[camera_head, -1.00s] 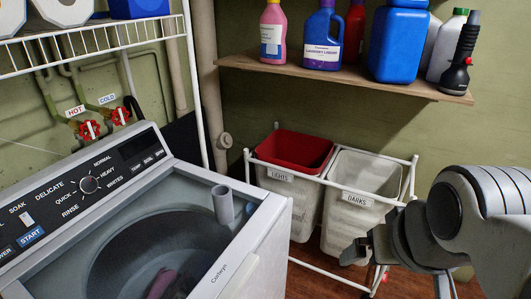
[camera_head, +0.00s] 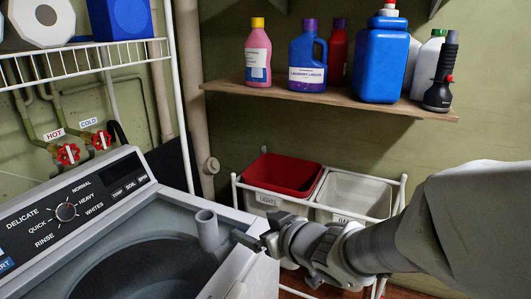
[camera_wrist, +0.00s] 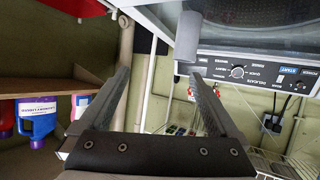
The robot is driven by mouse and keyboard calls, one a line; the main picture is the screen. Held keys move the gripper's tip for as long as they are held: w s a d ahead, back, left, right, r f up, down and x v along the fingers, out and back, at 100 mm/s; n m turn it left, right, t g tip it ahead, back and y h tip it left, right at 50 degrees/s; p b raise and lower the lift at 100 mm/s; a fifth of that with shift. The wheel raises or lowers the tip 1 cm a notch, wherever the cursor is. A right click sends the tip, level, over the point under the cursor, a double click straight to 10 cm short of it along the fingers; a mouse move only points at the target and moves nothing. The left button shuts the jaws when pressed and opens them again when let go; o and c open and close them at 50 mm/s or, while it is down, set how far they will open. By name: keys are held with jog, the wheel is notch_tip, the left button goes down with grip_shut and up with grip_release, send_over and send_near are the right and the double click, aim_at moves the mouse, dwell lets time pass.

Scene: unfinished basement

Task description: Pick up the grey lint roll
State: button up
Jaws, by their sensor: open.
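The grey lint roll (camera_head: 207,230) is a plain grey cylinder standing upright on the front right rim of the washing machine (camera_head: 225,208). My gripper (camera_head: 250,240) is just to the right of it in the head view, with its jaws open and nothing between them. In the wrist view the picture is turned over, and the lint roll (camera_wrist: 188,45) shows beyond the tip of the right-hand finger, off to the right of the gap between the fingers (camera_wrist: 158,76). I cannot tell whether that finger touches it.
A red-lined hamper (camera_head: 285,174) and a white-lined hamper (camera_head: 355,195) stand behind my arm. A wooden shelf (camera_head: 300,97) with several bottles hangs above. A wire rack (camera_head: 90,65) is at upper left.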

jog(key=y, duration=0.2)
send_near(202, 215)
jog(key=shift+n+g+h, duration=0.3)
jog(key=shift+g, duration=0.1)
jog(key=b+x, duration=0.4)
jog(key=shift+w+f+b, duration=0.25)
jog(key=shift+w+b, duration=0.05)
jog(key=shift+a+r+b+x, duration=0.15)
jog(key=shift+b+x, duration=0.1)
jog(key=shift+x, duration=0.7)
jog(key=shift+r+b+x, duration=0.15)
jog(key=shift+b+x, duration=0.05)
jog(key=shift+x, duration=0.8)
jog(key=shift+a+r+b+x, duration=0.15)
jog(key=shift+b+x, duration=0.1)
jog(key=shift+x, duration=0.7)
jog(key=c, duration=1.4)
jog(key=shift+c, duration=0.2)
